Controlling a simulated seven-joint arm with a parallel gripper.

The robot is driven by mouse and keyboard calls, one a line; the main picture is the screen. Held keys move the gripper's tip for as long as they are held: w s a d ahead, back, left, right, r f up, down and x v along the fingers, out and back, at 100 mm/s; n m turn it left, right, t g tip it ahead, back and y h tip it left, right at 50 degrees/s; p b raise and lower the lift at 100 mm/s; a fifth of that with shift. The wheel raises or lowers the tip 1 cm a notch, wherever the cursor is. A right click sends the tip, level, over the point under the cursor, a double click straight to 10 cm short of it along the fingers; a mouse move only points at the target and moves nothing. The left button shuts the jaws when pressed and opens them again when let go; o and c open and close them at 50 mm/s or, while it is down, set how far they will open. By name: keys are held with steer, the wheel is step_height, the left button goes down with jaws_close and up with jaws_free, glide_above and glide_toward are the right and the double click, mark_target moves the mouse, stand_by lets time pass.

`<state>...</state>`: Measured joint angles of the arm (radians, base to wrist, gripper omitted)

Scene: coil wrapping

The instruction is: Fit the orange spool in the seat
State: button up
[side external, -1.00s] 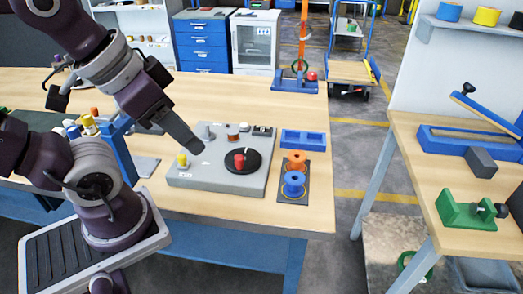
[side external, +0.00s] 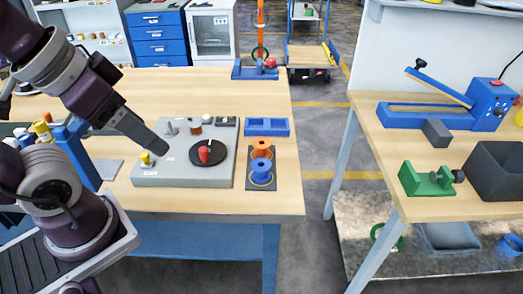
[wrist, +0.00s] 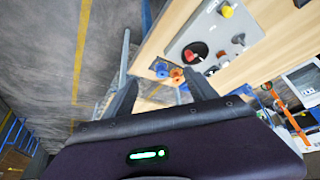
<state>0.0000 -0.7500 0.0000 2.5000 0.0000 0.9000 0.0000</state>
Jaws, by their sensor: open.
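The orange spool (side external: 263,145) stands upright on a dark pad (side external: 276,182) on the wooden bench, just behind the blue spool (side external: 261,165). The orange spool also shows small in the wrist view (wrist: 177,75). A grey machine plate (side external: 148,178) left of the pad carries a black disc (side external: 222,155) with a red knob (side external: 204,155). I cannot tell which part is the seat. My gripper (side external: 163,152) is over the left part of the plate, away from the spools. Its two fingers are apart and empty in the wrist view (wrist: 162,92).
A yellow knob (side external: 146,159) and small posts stand on the plate, close to my gripper. A blue tray (side external: 267,128) lies behind the spools. A blue stand with an orange pole (side external: 261,28) is at the bench's back. Bare wood lies behind the plate.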

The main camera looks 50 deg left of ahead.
steer(key=n+g, duration=0.6)
steer(key=n, duration=1.3)
glide_above(262, 145)
step_height(262, 145, down, 16)
steer(key=f, duration=0.5)
steer(key=a+f, duration=0.1)
steer(key=f, duration=0.1)
steer(key=shift+w+f, duration=0.4)
steer(key=shift+r, duration=0.1)
jaws_close()
step_height(262, 145, up, 10)
steer(key=s+a+r+n, duration=0.2)
steer(key=s+a+n, duration=0.2)
steer(key=s+a, duration=0.3)
steer(key=s+a+r+n, duration=0.2)
steer(key=s+a+n, duration=0.2)
steer(key=s+a, duration=0.4)
steer(key=a, duration=0.7)
steer(key=shift+a+r, duration=0.2)
steer(key=shift+r, duration=0.2)
